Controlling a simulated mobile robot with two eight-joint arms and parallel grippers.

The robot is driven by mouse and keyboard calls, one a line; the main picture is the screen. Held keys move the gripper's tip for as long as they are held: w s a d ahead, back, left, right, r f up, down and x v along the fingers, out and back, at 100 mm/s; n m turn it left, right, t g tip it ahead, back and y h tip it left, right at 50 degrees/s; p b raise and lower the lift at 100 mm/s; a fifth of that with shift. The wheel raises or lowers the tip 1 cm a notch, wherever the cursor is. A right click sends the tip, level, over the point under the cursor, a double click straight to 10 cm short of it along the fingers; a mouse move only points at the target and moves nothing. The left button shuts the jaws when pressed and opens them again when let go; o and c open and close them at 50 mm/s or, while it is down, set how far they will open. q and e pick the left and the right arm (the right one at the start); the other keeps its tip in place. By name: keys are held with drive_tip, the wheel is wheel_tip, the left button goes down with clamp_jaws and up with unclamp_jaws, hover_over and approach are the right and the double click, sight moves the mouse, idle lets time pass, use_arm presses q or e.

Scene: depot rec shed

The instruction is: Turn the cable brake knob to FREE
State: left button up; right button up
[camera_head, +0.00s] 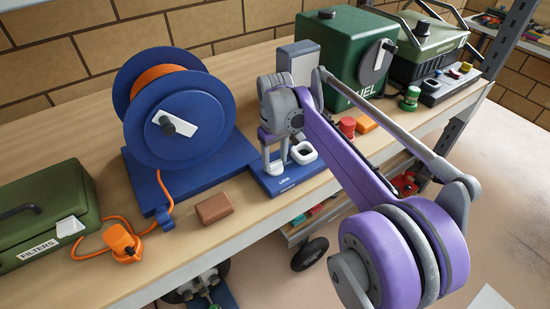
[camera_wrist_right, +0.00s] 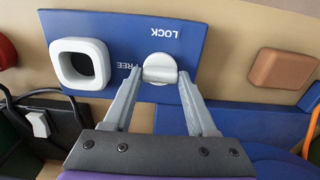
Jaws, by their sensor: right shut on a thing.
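The cable brake knob (camera_wrist_right: 160,68) is a pale grey round knob on a blue plate (camera_wrist_right: 115,28). In the wrist view, the plate's LOCK label is above the knob and FREE is to its left, partly beside a finger. Both labels are upside down or turned there. My right gripper (camera_wrist_right: 160,82) is shut on the knob, one finger on each side. In the head view, my right gripper (camera_head: 276,160) reaches down to the blue plate (camera_head: 286,184) and mostly hides the knob. Which label the knob points at is unclear. My left gripper is not in view.
A white square ring (camera_head: 303,153) stands on the plate close beside my fingers. The blue cable reel (camera_head: 180,125) with orange cable is to the left. A brown block (camera_head: 214,208) lies in front, the FILTERS box (camera_head: 45,215) far left, a green FUEL can (camera_head: 340,55) behind.

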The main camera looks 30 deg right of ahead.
sight(275, 163)
idle(0.3)
drive_tip(key=o, duration=1.4)
drive_tip(key=shift+c, duration=0.2)
wheel_tip(275, 163, up, 11)
drive_tip(key=shift+p, duration=0.45)
drive_tip(key=shift+f, duration=0.15)
drive_tip(key=s+a+f+t, duration=0.2)
drive_tip(key=s+a+f, duration=0.3)
drive_tip(key=s+f, duration=0.4)
drive_tip(key=s+a+f+m+t, duration=0.1)
drive_tip(key=s+a+f+t, duration=0.2)
drive_tip(key=s+f, duration=0.6)
drive_tip(key=s+a, duration=0.2)
drive_tip(key=s, duration=0.1)
drive_tip(key=shift+a+f+t, duration=0.2)
drive_tip(key=shift+f+t, duration=0.1)
